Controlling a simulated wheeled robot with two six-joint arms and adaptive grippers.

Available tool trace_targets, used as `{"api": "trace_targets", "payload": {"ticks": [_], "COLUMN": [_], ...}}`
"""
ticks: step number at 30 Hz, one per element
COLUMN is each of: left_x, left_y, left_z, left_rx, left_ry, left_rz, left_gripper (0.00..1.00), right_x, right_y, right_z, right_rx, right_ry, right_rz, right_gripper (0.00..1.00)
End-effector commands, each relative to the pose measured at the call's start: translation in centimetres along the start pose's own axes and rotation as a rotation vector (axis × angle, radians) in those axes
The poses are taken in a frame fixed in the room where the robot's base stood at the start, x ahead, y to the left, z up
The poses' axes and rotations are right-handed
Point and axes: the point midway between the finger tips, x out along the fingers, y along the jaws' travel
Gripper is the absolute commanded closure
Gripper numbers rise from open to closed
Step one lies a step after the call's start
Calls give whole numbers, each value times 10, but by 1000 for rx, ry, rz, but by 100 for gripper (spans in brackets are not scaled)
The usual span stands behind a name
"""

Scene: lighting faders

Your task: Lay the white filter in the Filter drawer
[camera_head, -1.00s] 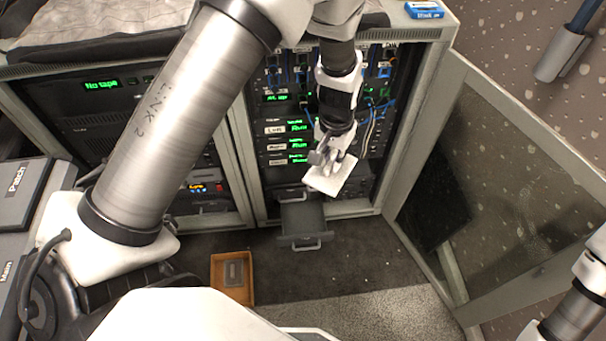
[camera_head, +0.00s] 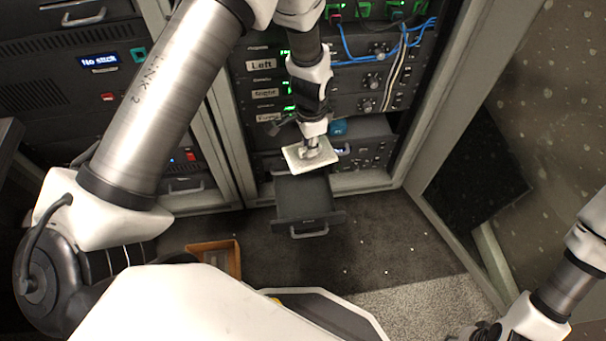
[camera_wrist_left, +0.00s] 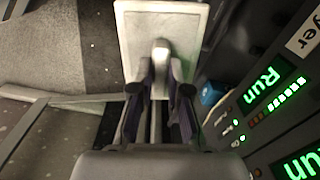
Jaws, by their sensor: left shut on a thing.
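The white filter (camera_head: 322,161) is a thin pale rectangular plate, lying nearly flat in the air in the head view. My left gripper (camera_head: 309,150) is shut on it from above. In the left wrist view the filter (camera_wrist_left: 185,30) extends past the fingertips (camera_wrist_left: 161,60). A dark drawer (camera_head: 300,192) stands pulled out low in the rack, with a handle on its front. The filter hangs above the drawer's rear part and hides some of it. No label is readable on the drawer. My right gripper (camera_head: 482,332) is partly cut off at the bottom right.
Rack units with green displays (camera_head: 262,65) rise behind the drawer. A blue object (camera_head: 338,127) is close behind the filter. An open cabinet door (camera_head: 480,170) stands at the right. An orange-brown box (camera_head: 215,256) sits on the floor. Carpet in front of the drawer is mostly clear.

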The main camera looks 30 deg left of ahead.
Motion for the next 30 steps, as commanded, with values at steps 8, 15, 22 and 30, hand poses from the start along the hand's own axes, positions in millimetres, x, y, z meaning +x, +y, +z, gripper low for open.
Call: {"api": "trace_targets", "payload": {"ticks": [8, 15, 22, 30], "left_x": [110, 145, 222, 265], "left_y": [-9, -10, -9, -10], "left_z": [8, 10, 9, 9], "left_rx": [192, 231, 228, 228], "left_ry": [3, 2, 2, 3], "left_rz": [0, 0, 0, 0], "left_gripper": [100, 100, 100, 100], "right_x": [94, 114, 156, 178], "right_y": [1, 1, 1, 2], "right_z": [0, 0, 0, -2], "right_rx": [0, 0, 1, 8], "right_ry": [0, 1, 1, 6], "right_rz": [0, 0, 0, 1], "right_gripper": [60, 60, 60, 60]}}
